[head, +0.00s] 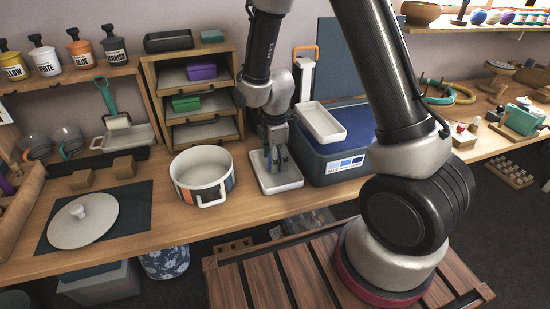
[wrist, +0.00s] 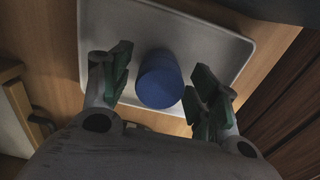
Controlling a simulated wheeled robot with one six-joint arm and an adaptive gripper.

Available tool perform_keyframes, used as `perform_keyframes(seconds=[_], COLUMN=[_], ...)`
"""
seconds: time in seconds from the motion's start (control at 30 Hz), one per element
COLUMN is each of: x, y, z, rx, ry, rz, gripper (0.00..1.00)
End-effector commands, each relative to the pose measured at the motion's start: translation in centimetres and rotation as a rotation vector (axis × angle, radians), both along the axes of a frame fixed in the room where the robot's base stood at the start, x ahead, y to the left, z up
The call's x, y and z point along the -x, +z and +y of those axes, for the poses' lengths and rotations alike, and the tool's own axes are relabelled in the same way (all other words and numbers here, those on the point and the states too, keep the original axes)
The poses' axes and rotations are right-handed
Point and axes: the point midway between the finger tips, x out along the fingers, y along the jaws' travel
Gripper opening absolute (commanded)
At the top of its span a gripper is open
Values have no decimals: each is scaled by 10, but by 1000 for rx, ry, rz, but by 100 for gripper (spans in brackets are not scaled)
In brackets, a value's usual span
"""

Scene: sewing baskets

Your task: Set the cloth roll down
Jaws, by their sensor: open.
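The blue cloth roll (wrist: 158,82) is in the wrist view, between the two fingers of my gripper (wrist: 162,84). It appears to stand on the white tray (wrist: 205,40), though its base is hard to see. The fingers are open, with a gap on each side of the roll. In the head view, my gripper (head: 275,158) points down over the same small white tray (head: 280,185) on the wooden bench. The roll is mostly hidden there by the fingers.
A white pot (head: 201,171) with a handle stands left of the tray. A blue cooler box (head: 335,160) with a white tray (head: 323,122) on top stands close on the right. A wooden shelf unit (head: 190,130) is behind. The bench's front edge is near.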

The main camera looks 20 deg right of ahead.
Motion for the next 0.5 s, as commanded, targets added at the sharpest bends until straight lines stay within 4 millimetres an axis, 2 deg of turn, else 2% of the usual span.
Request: perform_keyframes(seconds=[0.17, 0.5], x=[-1, -1], y=[17, 91], z=[0, 0], rx=[-2, -2], ry=[0, 0], rz=[-4, -6], gripper=[61, 61])
